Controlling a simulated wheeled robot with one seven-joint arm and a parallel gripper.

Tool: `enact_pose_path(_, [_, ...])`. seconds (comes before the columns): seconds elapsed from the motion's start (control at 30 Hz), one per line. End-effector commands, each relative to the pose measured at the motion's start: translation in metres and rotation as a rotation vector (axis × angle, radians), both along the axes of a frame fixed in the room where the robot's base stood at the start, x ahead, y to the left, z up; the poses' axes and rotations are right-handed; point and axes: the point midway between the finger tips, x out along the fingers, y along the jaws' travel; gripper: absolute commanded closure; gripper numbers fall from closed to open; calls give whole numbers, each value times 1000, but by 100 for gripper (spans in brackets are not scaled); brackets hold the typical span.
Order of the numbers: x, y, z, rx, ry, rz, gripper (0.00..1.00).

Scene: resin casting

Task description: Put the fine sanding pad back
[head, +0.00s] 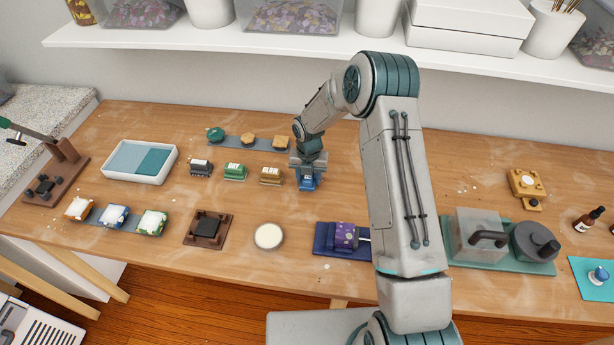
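A blue block (308,184) with a pale label too small to read stands at the right end of a row of labelled blocks on the table. I cannot tell for sure which block is the fine sanding pad. The row also holds a dark grey block (201,168), a green block (235,172) and a tan block (270,177). My gripper (308,174) points down right at the top of the blue block. Its fingertips are too small to tell whether they grip the block, and I cannot tell whether the block touches the table.
Behind the row is a grey strip (229,141) with round and square pieces. A white tray (110,175) with two blue-green areas lies left. A white round dish (268,236) and a dark blue stand (328,248) are in front. Bare wood lies around the row.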

Motion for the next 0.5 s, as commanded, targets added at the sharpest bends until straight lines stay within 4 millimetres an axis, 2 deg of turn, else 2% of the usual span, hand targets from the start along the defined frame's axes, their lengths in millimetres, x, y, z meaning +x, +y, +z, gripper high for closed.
enact_pose_path(0.03, [0, 0, 0, 0, 1, 0, 40])
enact_pose_path(0.07, [0, 0, 0, 0, 1, 0, 35])
enact_pose_path(0.37, [0, 0, 1, 0, 1, 0, 35])
enact_pose_path(0.5, [1, 0, 11, 1, -2, -1, 35])
